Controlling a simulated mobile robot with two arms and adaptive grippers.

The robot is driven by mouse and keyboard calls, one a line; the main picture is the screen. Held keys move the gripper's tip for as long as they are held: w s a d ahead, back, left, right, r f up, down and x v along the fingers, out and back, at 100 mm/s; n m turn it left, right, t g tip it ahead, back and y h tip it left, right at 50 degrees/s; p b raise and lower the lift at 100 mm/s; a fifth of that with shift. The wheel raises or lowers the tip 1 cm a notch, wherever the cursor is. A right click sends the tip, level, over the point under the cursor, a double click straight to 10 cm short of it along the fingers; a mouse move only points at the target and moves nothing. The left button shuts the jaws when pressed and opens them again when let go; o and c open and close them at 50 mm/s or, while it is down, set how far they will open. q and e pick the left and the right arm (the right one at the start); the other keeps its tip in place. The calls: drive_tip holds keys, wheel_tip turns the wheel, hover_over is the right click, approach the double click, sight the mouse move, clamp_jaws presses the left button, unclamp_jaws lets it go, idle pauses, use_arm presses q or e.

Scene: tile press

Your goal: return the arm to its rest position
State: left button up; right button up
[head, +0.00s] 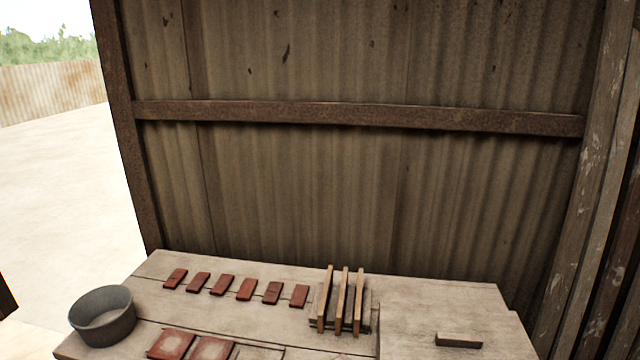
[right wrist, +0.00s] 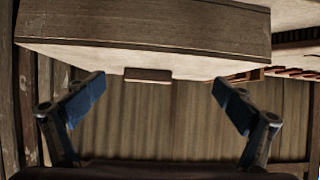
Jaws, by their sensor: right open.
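My right gripper (right wrist: 160,102) shows in the right wrist view with its two blue-padded fingers wide apart. Nothing is between them. Beyond the fingers is the edge of the wooden table (right wrist: 140,58), with a small dark block (right wrist: 148,75) on it. In the head view neither gripper shows. The table (head: 410,312) there carries a row of several small red tiles (head: 222,284), larger reddish tiles (head: 171,344) at the front, and a wooden rack with upright slats (head: 343,300).
A grey round bowl (head: 103,314) stands at the table's left end. A small wooden block (head: 459,340) lies at the right on a bare part of the table. A corrugated metal wall (head: 350,190) rises behind, and wooden posts (head: 585,190) stand at the right. Open ground lies at the left.

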drive_tip(key=s+a+f+n+g+y, duration=0.15)
drive_tip(key=s+a+f+g, duration=0.35)
drive_tip(key=s, duration=0.5)
drive_tip(key=s+a+f+n+g+y, duration=0.1)
drive_tip(key=s+a+f+n+g, duration=0.2)
drive_tip(key=s+a+f, duration=0.55)
drive_tip(key=s+d+f+g+b, duration=0.1)
drive_tip(key=s+f, duration=0.1)
drive_tip(key=f, duration=1.1)
drive_tip(key=s+f+g+b, duration=0.1)
drive_tip(key=s+f, duration=0.1)
drive_tip(key=f, duration=1)
drive_tip(key=s+d+f+b, duration=0.2)
drive_tip(key=s+d+f, duration=0.1)
drive_tip(key=s+f, duration=1.4)
drive_tip(key=shift+d+f+g, duration=0.2)
drive_tip(key=shift+g, duration=0.2)
